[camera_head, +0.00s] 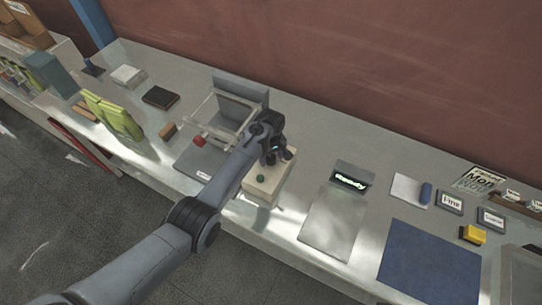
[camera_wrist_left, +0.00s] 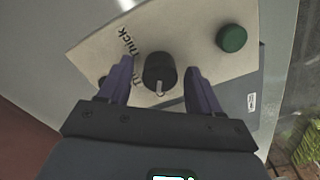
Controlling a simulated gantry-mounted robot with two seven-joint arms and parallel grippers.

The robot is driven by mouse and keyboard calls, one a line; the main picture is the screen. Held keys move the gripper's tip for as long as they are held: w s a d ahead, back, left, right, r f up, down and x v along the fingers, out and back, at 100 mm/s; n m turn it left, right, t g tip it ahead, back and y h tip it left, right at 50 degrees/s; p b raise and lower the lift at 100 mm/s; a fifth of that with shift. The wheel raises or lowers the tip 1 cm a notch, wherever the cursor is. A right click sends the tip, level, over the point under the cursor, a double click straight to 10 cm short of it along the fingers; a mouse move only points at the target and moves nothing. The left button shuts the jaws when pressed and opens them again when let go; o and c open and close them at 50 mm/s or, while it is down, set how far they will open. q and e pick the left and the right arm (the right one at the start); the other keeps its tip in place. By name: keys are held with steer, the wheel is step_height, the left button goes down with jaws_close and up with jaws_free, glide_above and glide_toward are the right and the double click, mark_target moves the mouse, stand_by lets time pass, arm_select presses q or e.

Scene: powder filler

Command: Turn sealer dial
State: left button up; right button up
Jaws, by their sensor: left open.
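The sealer's cream control box (camera_head: 267,183) stands on the bench near the middle in the head view. Its top fills the upper part of the left wrist view (camera_wrist_left: 195,30). The sealer dial (camera_wrist_left: 160,72) is a black round knob with a light pointer mark, beside printed words, one of them "Thick". My left gripper (camera_wrist_left: 158,75) is open, with one finger on each side of the dial; I cannot tell whether they touch it. In the head view my left gripper (camera_head: 277,156) is over the box and hides the dial. The right gripper is not in view.
A green button (camera_wrist_left: 232,38) is on the box beside the dial. The sealer frame with a red knob (camera_head: 171,140) stands left of my arm. A scale reading "Ready" (camera_head: 351,178) and a blue mat (camera_head: 428,262) lie to the right. Green pouches (camera_head: 112,117) stand at the left.

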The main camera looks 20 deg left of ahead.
arm_select(q)
steer(key=c, duration=1)
steer(key=shift+c, duration=0.2)
